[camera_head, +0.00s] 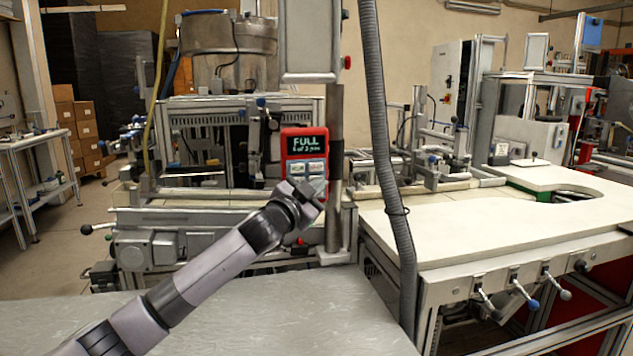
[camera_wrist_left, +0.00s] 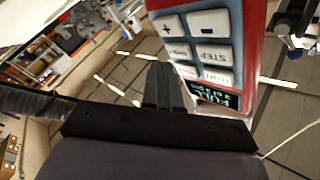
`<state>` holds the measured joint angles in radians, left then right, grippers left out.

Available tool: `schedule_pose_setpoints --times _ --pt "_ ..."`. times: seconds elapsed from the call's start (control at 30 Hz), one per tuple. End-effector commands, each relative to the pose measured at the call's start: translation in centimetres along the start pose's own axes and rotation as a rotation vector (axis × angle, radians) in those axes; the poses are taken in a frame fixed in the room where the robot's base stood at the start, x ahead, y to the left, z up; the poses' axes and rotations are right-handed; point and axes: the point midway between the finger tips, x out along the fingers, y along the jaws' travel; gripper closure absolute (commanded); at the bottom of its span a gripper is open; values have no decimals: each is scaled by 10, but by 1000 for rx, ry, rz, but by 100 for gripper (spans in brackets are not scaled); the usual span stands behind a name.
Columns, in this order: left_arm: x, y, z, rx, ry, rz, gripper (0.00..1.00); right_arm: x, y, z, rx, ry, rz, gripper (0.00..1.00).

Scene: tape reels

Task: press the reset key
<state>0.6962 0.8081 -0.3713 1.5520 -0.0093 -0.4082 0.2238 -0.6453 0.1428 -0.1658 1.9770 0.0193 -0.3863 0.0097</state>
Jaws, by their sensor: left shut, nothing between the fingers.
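A red counter box (camera_head: 284,150) with a dark display (camera_head: 304,145) hangs at the post in the middle of the head view. The display reads FULL in green, with a smaller line under it. Pale grey keys (camera_head: 297,168) lie below it, the lower ones hidden by my gripper. My left gripper (camera_head: 319,186) is shut and empty, in front of the keypad's lower part. In the left wrist view the box (camera_wrist_left: 253,25) is inverted, with several keys (camera_wrist_left: 213,53) beside my shut fingers (camera_wrist_left: 164,72). I cannot tell which key is reset, or whether the fingers touch one.
A grey corrugated hose (camera_head: 384,150) hangs right of the box. A metal post (camera_head: 334,215) stands close behind my gripper. A grey control box (camera_head: 310,40) hangs above. A pale worktop (camera_head: 470,215) lies to the right, and a grey surface (camera_head: 290,315) in front.

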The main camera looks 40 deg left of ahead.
Motion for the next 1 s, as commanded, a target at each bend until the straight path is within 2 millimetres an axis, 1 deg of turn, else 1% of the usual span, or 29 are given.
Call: schedule_pose_setpoints --times 0.57,0.83,1.0 --pt "0 0 0 0 0 0 100 0 0 0 -1 0 -1 44" --pt "5 -5 3 0 -1 -1 100 -4 -1 -5 -1 0 -2 44" --pt "6 -4 4 0 1 0 100 -4 -1 -5 -1 0 -2 44"
